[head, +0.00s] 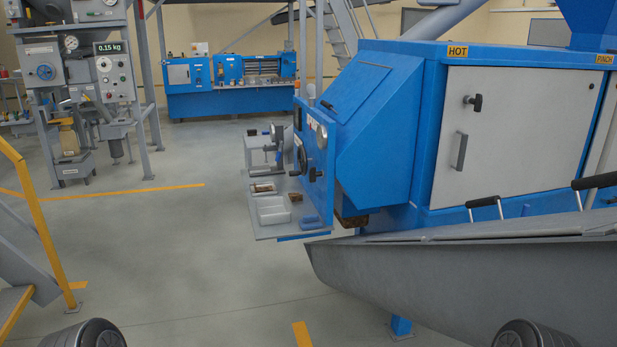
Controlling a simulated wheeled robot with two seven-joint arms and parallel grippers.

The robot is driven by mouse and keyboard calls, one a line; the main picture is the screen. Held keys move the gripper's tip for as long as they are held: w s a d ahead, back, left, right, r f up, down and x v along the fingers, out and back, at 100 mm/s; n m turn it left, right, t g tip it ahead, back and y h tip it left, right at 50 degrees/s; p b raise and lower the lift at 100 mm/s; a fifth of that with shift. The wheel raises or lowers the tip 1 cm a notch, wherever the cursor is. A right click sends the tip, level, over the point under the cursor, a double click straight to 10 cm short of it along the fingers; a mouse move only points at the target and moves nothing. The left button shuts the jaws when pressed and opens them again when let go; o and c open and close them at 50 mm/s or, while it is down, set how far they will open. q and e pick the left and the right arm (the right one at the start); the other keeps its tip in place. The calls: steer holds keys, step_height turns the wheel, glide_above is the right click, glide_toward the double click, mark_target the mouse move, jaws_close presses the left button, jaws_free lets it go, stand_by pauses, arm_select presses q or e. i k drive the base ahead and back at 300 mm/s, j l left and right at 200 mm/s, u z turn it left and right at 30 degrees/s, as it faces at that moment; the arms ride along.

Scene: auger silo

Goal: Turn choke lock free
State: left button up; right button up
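A blue machine (385,135) stands right of centre. Its end panel (317,150) faces left and is seen at a steep angle. The panel carries a dark handwheel (301,155), a round gauge (321,135) and small black knobs (319,173). Which of these is the choke lock, and how it is turned, I cannot tell from here. Neither gripper shows. Two dark ribbed round parts at the bottom left and bottom right edges seem to be mine. Nothing of mine touches the panel.
A grey shelf (282,233) with trays juts out below the panel. A grey trough (400,275) fills the lower right. Yellow railing (38,220) and steps are at left. A weighing station (85,80) and a blue bench (225,103) stand behind. The middle floor is clear.

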mark_target(314, 174)
steer(key=i+j, duration=0.5)
steer(key=i, duration=0.15)
steer(key=i+j, duration=0.5)
steer(key=i, duration=0.2)
steer(key=i+j, duration=0.5)
steer(key=i, duration=0.15)
steer(key=z, duration=1.2)
